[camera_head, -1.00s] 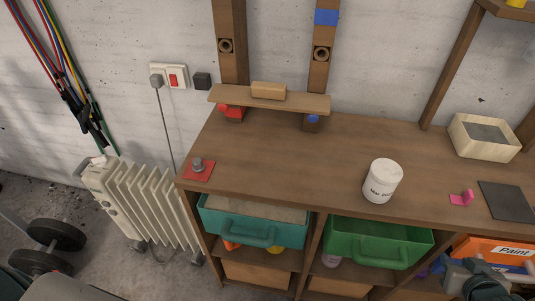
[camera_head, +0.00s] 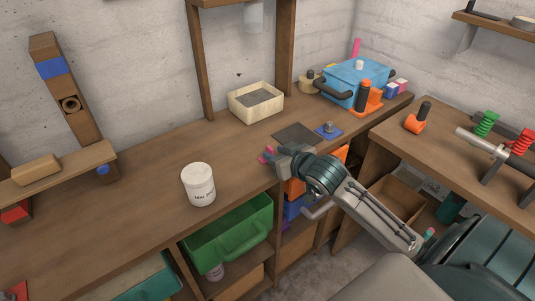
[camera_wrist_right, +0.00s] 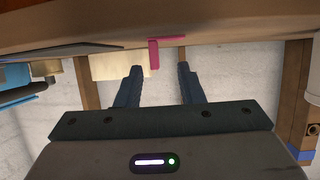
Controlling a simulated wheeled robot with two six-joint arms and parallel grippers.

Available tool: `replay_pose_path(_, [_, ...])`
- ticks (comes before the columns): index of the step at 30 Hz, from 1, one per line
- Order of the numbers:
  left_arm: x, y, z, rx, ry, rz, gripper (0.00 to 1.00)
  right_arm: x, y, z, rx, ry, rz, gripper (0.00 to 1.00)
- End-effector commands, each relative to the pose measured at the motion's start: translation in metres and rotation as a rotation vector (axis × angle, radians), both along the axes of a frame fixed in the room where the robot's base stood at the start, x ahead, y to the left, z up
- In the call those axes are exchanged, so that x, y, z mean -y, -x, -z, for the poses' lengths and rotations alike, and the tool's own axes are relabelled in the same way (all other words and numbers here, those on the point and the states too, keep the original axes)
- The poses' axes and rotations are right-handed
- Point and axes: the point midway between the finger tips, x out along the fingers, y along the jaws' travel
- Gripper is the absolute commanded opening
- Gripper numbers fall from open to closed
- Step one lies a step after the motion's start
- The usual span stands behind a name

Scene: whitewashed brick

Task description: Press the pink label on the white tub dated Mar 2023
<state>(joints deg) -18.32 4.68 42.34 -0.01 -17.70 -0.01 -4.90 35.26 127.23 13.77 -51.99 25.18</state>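The white tub (camera_head: 199,186) with dark lettering stands upright on the wooden bench (camera_head: 140,183). The print is too small to read surely. The pink label (camera_head: 265,155) is a small bent piece on the bench near its front edge, right of the tub and apart from it. It also shows in the right wrist view (camera_wrist_right: 154,54). My right gripper (camera_head: 272,157) is at the label, partly hiding it in the head view. In the wrist view its two fingers (camera_wrist_right: 160,76) are apart, with the label beyond and between the tips. My left gripper is out of view.
A dark flat plate (camera_head: 296,134) lies behind my right gripper, with a cream box (camera_head: 256,103) behind it. A blue case (camera_head: 354,83) stands farther right. A green bin (camera_head: 228,236) sits under the bench. The bench between tub and gripper is clear.

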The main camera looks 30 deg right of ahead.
Motion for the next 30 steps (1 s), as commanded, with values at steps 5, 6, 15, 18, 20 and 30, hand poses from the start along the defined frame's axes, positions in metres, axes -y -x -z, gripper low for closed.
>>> replay_pose_path(5, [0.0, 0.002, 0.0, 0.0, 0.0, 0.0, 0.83, -0.001, -0.011, 0.004, 0.001, 0.0, -0.001, 0.35])
replay_pose_path(6, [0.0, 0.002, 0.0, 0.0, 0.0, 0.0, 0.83, 0.0, -0.013, 0.004, 0.001, 0.0, -0.001, 0.35])
replay_pose_path(15, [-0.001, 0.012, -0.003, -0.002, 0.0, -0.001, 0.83, 0.005, -0.052, 0.018, -0.001, -0.002, 0.001, 0.35])
replay_pose_path(18, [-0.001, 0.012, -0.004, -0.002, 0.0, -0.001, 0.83, 0.005, -0.058, 0.021, 0.0, 0.0, -0.001, 0.35])
replay_pose_path(20, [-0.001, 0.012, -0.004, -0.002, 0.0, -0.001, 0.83, 0.005, -0.059, 0.022, -0.001, 0.001, -0.002, 0.35])
replay_pose_path(30, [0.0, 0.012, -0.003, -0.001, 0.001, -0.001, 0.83, 0.005, -0.059, 0.022, -0.001, 0.001, -0.002, 0.01])
